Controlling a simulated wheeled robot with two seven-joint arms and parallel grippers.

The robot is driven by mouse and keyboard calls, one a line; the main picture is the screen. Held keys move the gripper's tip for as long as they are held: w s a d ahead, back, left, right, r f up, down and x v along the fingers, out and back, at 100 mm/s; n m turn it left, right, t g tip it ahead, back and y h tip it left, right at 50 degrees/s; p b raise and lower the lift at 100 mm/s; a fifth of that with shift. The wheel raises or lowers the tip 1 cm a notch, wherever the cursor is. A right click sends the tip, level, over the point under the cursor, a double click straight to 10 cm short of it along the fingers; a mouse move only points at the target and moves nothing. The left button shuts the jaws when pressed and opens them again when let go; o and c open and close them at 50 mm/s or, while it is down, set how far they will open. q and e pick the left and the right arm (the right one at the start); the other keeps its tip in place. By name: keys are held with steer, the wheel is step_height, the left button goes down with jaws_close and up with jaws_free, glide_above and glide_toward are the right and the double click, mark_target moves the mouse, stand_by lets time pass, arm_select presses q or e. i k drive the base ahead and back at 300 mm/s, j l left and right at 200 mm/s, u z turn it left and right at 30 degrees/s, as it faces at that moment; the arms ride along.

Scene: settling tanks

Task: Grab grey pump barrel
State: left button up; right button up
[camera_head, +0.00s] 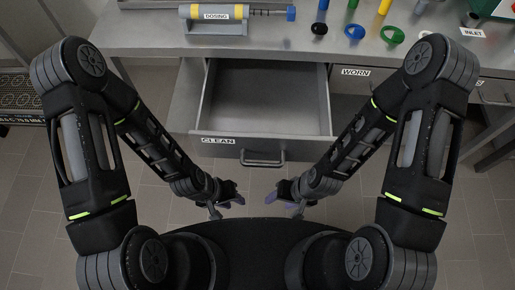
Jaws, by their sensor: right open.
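The grey pump barrel (234,13) lies on a grey cradle (216,29) at the back left of the bench. It has yellow bands and a DOSING label, and a dark spring or rod with a blue end (291,13) sticks out to its right. My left gripper (230,194) hangs low in front of the bench, below the open drawer, well away from the barrel. It is too small and dark to tell its jaws. My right gripper (284,192) is open and empty beside it, also far from the barrel.
The drawer labelled CLEAN (218,141) is pulled out towards me and looks empty. The drawer labelled WORN (355,72) is shut. Blue, green, yellow and black parts, including a green ring (392,35), stand on the bench at the back right. An INLET label (473,33) lies further right.

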mark_target(187, 12)
steer(key=k+z, duration=0.25)
steer(key=z, duration=0.2)
steer(key=k+l+z, duration=0.2)
steer(key=z, duration=0.25)
steer(key=k+l+z, duration=0.2)
steer(key=z, duration=0.25)
